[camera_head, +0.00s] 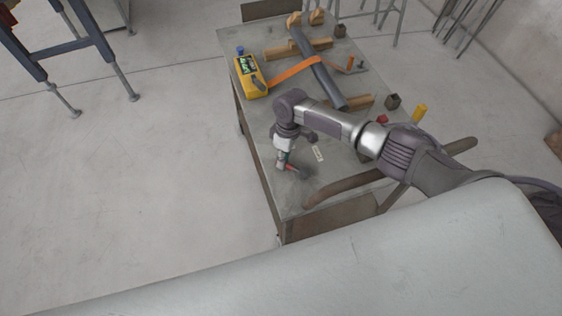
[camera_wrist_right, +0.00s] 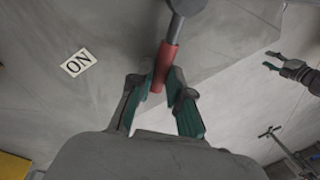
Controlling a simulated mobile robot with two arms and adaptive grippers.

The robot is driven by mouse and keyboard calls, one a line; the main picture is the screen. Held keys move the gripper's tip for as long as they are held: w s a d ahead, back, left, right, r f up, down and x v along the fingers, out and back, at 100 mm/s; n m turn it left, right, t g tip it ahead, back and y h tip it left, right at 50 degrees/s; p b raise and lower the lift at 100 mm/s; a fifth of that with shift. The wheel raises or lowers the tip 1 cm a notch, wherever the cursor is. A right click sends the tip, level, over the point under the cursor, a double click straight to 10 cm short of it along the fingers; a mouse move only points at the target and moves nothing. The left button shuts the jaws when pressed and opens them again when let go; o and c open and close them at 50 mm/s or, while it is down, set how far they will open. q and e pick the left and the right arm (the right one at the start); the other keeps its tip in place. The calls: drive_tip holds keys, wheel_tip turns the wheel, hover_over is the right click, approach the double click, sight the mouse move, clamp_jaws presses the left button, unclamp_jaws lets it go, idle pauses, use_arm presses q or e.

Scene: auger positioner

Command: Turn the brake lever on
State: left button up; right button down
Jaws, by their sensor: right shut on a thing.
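The brake lever has a red grip (camera_wrist_right: 166,60) on a grey arm. In the head view the red grip (camera_head: 292,168) shows at the near left part of the table. My right gripper (camera_head: 283,163) is over it from above. In the right wrist view my right gripper (camera_wrist_right: 160,84) has its fingers on both sides of the red grip's end, shut on it. A white ON label (camera_wrist_right: 78,62) lies to the left of the lever there; in the head view the label (camera_head: 318,153) is to the right. My left gripper (camera_wrist_right: 276,61) shows at the right wrist view's right edge, open and empty.
The grey table (camera_head: 262,130) carries a yellow device (camera_head: 250,78), a dark cylinder (camera_head: 318,68) with an orange strap (camera_head: 295,73), and wooden blocks. A brown bar (camera_head: 345,188) runs along the near edge. Blue-legged stand (camera_head: 75,38) at far left; floor between is clear.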

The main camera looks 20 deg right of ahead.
sight(295, 156)
drive_tip(key=d+m+p, duration=0.1)
drive_tip(key=m, duration=0.1)
drive_tip(key=w+d+m, duration=0.1)
drive_tip(key=shift+w+r+m+t+p, duration=0.2)
drive_tip(key=shift+m+t+p, duration=0.1)
drive_tip(key=shift+m+p, duration=0.1)
drive_tip(key=shift+w+d+f+m+t+y+p, duration=0.15)
drive_tip(key=shift+w+d+m+t+p, duration=0.1)
drive_tip(key=shift+d+m+p, duration=0.8)
drive_tip(key=shift+w+d+r+m+t+y+p, duration=0.25)
drive_tip(key=shift+d+m, duration=0.35)
drive_tip(key=shift+m, duration=0.95)
drive_tip(key=shift+f, duration=0.2)
drive_tip(key=c, duration=1.1)
unclamp_jaws()
drive_tip(key=shift+s+d, duration=0.1)
drive_tip(key=shift+s, duration=0.05)
drive_tip(key=v, duration=1.2)
